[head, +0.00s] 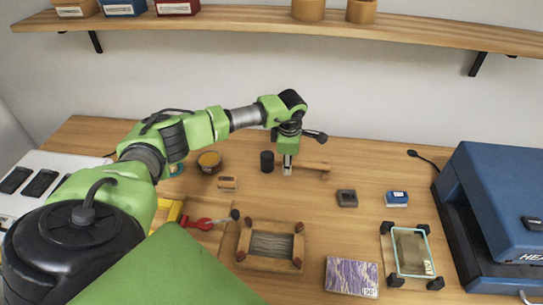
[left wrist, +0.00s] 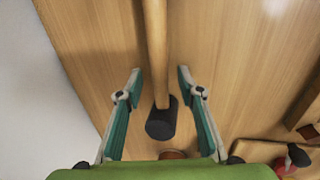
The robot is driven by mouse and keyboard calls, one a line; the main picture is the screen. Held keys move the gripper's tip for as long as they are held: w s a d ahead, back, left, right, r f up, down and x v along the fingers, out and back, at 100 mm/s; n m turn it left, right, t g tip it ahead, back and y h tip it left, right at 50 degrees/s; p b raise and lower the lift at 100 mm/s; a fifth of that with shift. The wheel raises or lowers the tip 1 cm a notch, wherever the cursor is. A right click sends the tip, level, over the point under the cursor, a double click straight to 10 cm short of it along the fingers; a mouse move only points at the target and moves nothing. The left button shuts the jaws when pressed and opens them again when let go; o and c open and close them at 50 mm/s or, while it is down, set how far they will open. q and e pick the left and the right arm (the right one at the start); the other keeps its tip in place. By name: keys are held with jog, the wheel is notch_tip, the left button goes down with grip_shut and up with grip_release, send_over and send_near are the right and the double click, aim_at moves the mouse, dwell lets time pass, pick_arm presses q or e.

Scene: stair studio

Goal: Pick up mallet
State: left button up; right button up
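The mallet lies on the wooden table under my left gripper (head: 287,170). In the head view its black head (head: 267,161) is just left of the gripper, and its wooden handle (head: 316,168) extends to the right. In the left wrist view the black head (left wrist: 161,122) and pale handle (left wrist: 155,35) run up the middle between the two fingers. The left gripper (left wrist: 158,72) is open, one finger on each side of the mallet, with gaps and no visible contact. The gripper hides part of the handle in the head view. My right gripper is not in view.
A round tin (head: 210,162) and a small wooden block (head: 227,184) are to the left. A wooden frame (head: 270,246) and red-handled tool (head: 200,222) are in front. A shelf (head: 230,18) hangs above.

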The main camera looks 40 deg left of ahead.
pick_arm(q)
grip_shut()
jog(key=shift+r, duration=0.15)
